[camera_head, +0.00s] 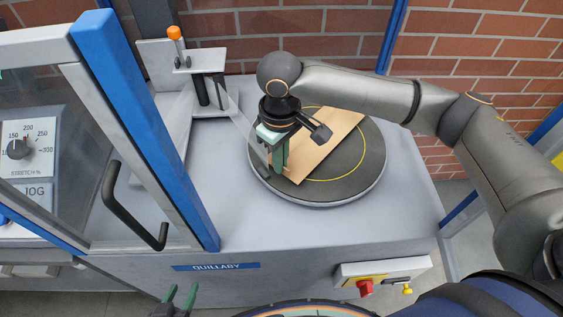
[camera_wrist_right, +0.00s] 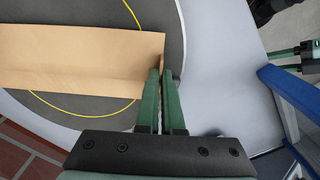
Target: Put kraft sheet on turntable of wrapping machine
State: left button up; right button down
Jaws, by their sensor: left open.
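The kraft sheet (camera_head: 326,135) is a flat tan rectangle lying over the dark round turntable (camera_head: 364,169), which has a yellow ring. In the right wrist view the sheet (camera_wrist_right: 70,60) spans the turntable (camera_wrist_right: 172,18) from the left, with its end at my fingertips. My right gripper (camera_head: 279,172) points down at the sheet's near left end. In its wrist view its green fingers (camera_wrist_right: 161,72) are close together, with the sheet's corner between them. My left gripper (camera_head: 180,297) is open and empty at the bottom, away from the sheet; it also shows in the wrist view (camera_wrist_right: 312,55).
A grey post with an orange knob (camera_head: 174,33) stands left of the turntable. A blue-framed clear door (camera_head: 140,125) with a black handle (camera_head: 130,215) is at left. A red switch (camera_head: 365,287) is on the front.

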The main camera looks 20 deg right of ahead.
jog(key=shift+f, duration=0.55)
jog(key=c, duration=1.5)
grip_release()
jog(key=shift+f, duration=0.1)
jog(key=o, duration=0.4)
jog(key=shift+o, duration=0.2)
notch_tip(320, 180, up, 12)
jog(key=p, duration=0.1)
jog(key=shift+p, duration=0.35)
